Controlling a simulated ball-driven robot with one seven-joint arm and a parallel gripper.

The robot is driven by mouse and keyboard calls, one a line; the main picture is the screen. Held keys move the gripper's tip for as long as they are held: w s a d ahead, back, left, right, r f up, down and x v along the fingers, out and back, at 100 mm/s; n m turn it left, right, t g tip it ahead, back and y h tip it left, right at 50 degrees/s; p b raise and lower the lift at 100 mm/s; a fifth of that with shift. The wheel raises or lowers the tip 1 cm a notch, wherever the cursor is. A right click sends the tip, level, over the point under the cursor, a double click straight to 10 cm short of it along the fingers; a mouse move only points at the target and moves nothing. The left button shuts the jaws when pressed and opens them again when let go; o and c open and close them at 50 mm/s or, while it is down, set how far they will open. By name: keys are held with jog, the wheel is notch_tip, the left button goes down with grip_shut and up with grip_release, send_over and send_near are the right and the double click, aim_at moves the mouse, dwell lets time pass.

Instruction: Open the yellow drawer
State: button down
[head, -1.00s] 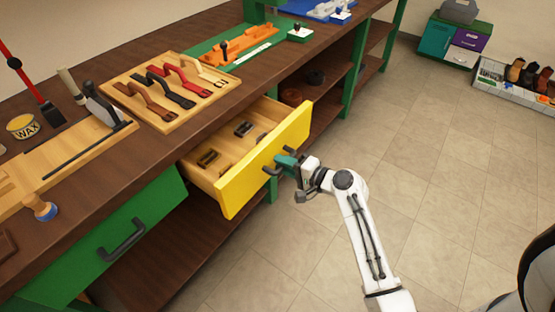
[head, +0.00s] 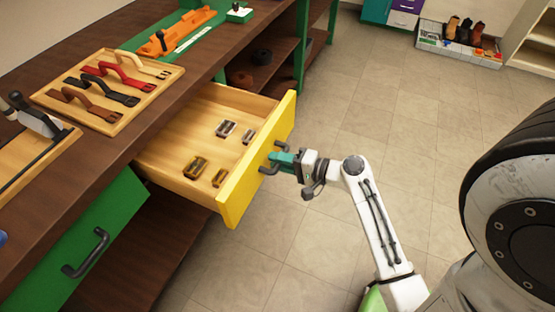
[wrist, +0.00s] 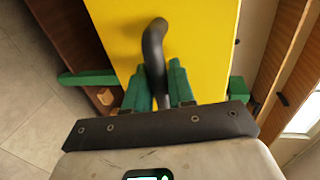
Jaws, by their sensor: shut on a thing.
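The yellow drawer (head: 258,165) stands pulled well out of the brown workbench in the head view. In the wrist view, the yellow front (wrist: 200,40) fills the upper middle. The dark handle (wrist: 153,45) runs down between the green fingers of my gripper (wrist: 163,88). The fingers hide part of the handle.
A green drawer (head: 85,250) with a dark handle is shut at the lower left. A board with straps (head: 60,98) lies on the bench top. A tray of boots (head: 440,45) stands on the floor at the back right.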

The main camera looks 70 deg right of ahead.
jog(key=c, duration=1.1)
grip_release()
jog(key=shift+s, duration=0.1)
jog(key=v, duration=1)
jog(key=shift+s, duration=0.3)
jog(key=w+a+f+n+g+y+p, duration=0.2)
jog(key=a+f+n+g+y+p, duration=0.2)
jog(key=a+n+g, duration=0.85)
jog(key=a+r+n+h, duration=0.1)
jog(key=s+a+r+n+g+h+p, duration=0.1)
jog(key=a+n, duration=0.1)
jog(key=s+a+r+n+g+h+p, duration=0.1)
jog(key=n+h, duration=0.1)
jog(key=shift+a, duration=0.25)
